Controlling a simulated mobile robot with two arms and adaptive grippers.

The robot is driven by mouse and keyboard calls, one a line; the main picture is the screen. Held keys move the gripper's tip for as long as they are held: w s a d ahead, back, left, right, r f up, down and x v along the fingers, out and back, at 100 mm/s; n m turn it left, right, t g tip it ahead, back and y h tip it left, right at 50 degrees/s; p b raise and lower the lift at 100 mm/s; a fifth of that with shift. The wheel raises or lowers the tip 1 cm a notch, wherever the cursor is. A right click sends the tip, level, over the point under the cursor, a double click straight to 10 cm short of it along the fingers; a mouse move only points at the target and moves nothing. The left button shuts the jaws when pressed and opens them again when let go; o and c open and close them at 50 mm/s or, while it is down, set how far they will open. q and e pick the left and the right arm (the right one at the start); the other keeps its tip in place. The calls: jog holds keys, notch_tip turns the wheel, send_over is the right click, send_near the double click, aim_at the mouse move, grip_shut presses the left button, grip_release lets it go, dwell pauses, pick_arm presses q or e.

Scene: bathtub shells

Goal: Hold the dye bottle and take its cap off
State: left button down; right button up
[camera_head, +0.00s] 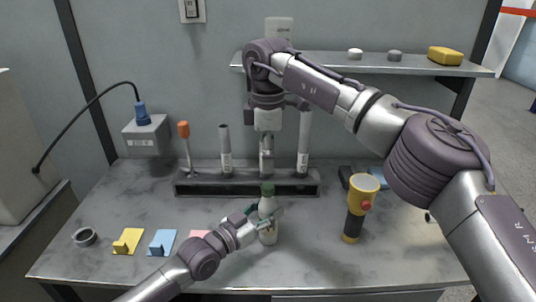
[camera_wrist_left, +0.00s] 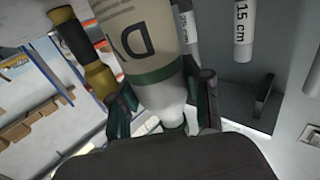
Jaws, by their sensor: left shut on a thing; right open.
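The dye bottle (camera_head: 268,207) stands upright near the middle of the bench, pale with a green cap (camera_head: 267,189) on top. My left gripper (camera_head: 264,219) comes in from the lower left and is shut around the bottle below the cap. In the left wrist view the bottle (camera_wrist_left: 145,35) shows upside down with large dark letters and a green band, between my left fingers (camera_wrist_left: 165,105). My right gripper (camera_head: 266,160) hangs pointing down above and behind the cap, apart from it, open and empty; its fingertips are hard to make out.
A dark rack (camera_head: 215,188) with upright tools stands behind the bottle. A yellow and black flashlight (camera_head: 356,207) stands to the right. A shelf (camera_head: 380,67) runs above. The front right bench is clear.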

aim_at(268, 185)
notch_tip(268, 185, down, 8)
jog(key=shift+r, duration=0.1)
dwell(0.4)
